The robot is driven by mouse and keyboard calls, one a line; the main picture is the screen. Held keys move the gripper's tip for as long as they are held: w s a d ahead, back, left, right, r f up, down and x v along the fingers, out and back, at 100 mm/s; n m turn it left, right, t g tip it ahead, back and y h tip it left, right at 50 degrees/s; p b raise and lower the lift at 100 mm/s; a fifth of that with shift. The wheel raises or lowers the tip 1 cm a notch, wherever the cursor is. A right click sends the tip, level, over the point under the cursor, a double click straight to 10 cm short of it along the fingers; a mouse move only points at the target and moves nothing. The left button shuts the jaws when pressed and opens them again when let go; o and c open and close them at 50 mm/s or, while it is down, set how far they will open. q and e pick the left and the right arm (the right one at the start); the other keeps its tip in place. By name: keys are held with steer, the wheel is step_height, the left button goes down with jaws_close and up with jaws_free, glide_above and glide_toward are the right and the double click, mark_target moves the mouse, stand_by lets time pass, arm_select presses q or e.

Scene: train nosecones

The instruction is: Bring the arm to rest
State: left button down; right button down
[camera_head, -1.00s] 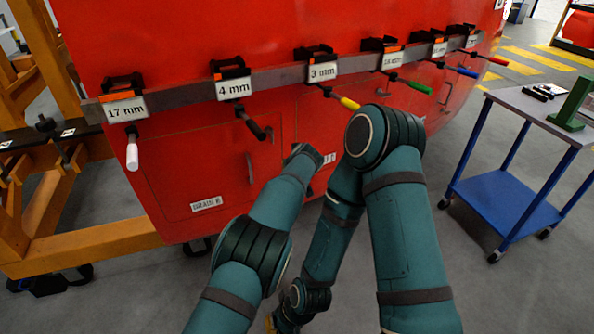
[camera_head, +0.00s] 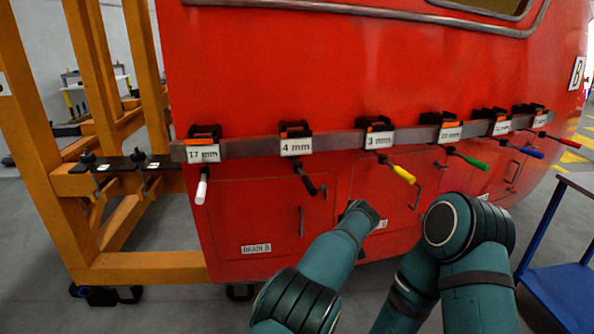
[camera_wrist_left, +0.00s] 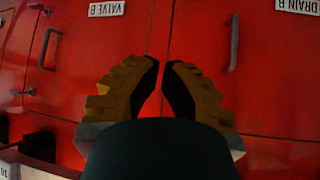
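My left arm (camera_head: 323,268) reaches up from the bottom middle of the head view, in front of the red nosecone's lower panels. My right arm (camera_head: 478,275) is folded with its elbow raised at lower right. Neither gripper shows in the head view. In the left wrist view my left gripper (camera_wrist_left: 161,66) has its two brown, dark-padded fingers slightly apart. Red panel shows through the narrow gap and nothing is held. The panel behind bears the "VALVE B" and "DRAIN B" labels and handles. My right gripper is out of view.
The red nosecone (camera_head: 330,70) carries a grey rail (camera_head: 240,148) with several labelled clamps and coloured handles, including a yellow one (camera_head: 402,174). An orange frame (camera_head: 150,262) stands at left. A blue cart (camera_head: 565,290) stands at lower right. Grey floor shows at lower left.

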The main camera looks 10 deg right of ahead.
arm_select(q)
steer(key=a+f+n+g, duration=0.1)
steer(key=a+f+g, duration=0.2)
steer(key=a+f, duration=0.9)
steer(key=s+a+f+n+g, duration=0.1)
steer(key=s+a+f, duration=0.3)
steer(key=a, duration=0.3)
steer(key=s+a+f+g, duration=0.1)
steer(key=s+a+f, duration=0.35)
steer(key=a, duration=0.25)
steer(key=s+a+g, duration=0.1)
steer(key=s+a, duration=0.2)
steer(key=s, duration=0.7)
steer(key=s+a+f+n+h, duration=0.1)
steer(key=s+a, duration=0.3)
steer(key=s, duration=0.5)
steer(key=s+a+n+g, duration=0.1)
steer(key=s+a, duration=0.2)
steer(key=s, duration=0.7)
steer(key=shift+s+a+f+g+h, duration=0.15)
steer(key=shift+s+a+g+h, duration=0.15)
steer(key=shift+s+h, duration=0.1)
